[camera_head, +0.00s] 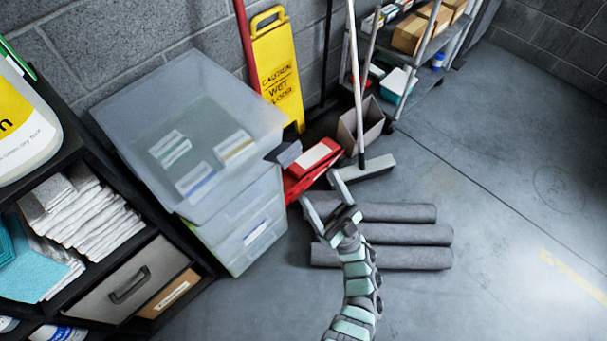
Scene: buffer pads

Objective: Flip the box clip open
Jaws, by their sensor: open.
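A translucent storage box (195,125) with a grey-white lid sits on top of another clear box (250,235) at the left. Pale labelled packs show inside the upper box. A small grey piece (285,153) juts out by the upper box's right edge; I cannot tell if it is the clip. No clip can be clearly made out on either box. My gripper (318,186) is open and empty, to the right of the boxes. Its fingers point up and to the left, near a red item (313,160) with a white label.
A yellow wet-floor sign (277,75) and a broom (375,168) stand behind. A dark shelf with folded cloths (85,220) is at the left. The floor at right is clear.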

